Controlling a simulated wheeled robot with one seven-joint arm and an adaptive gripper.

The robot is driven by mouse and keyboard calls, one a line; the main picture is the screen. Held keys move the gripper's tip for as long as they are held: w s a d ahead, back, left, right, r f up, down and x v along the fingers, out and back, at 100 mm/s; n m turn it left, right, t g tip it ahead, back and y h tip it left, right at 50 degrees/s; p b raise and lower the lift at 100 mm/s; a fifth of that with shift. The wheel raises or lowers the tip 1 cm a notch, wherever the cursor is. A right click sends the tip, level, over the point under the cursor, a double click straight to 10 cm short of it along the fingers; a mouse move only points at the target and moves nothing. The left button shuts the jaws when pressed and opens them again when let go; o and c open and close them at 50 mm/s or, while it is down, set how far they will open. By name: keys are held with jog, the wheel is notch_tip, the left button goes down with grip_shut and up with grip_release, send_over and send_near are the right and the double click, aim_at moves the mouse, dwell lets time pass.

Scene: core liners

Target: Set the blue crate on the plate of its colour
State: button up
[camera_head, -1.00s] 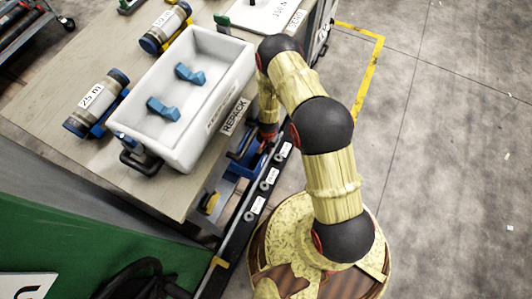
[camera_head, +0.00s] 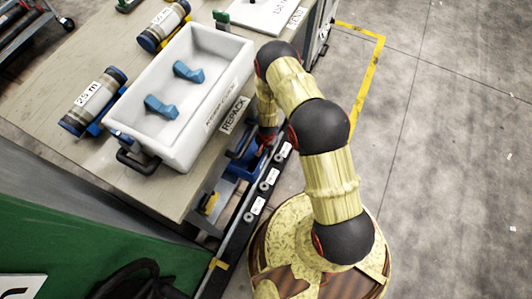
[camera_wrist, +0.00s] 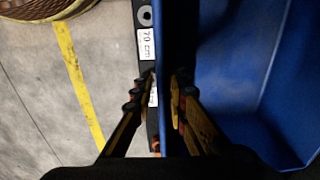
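The blue crate (camera_head: 243,166) is mostly hidden in the head view, below the tabletop's right edge and behind my arm. In the wrist view the blue crate (camera_wrist: 235,75) fills the right half, its inside open to the camera and looking empty. My gripper (camera_wrist: 163,82) straddles the crate's near wall, one finger outside and one inside. Both fingertips lie close against the wall and appear closed on it. In the head view my gripper (camera_head: 267,135) is partly hidden by my arm. I cannot make out a blue plate.
A dark rail (camera_head: 250,208) with white length labels runs along the table's side. The table (camera_head: 80,147) holds a white REPACK tub (camera_head: 215,100) with two blue pieces, strapped canisters (camera_head: 92,100) and a white board (camera_head: 262,15).

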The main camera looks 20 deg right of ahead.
jog(key=shift+o, duration=0.8)
notch_tip(320, 180, up, 12)
jog(key=p, duration=0.4)
jog(key=shift+s+d+r+p, duration=0.1)
jog(key=shift+r+p, duration=0.05)
jog(key=shift+p, duration=0.15)
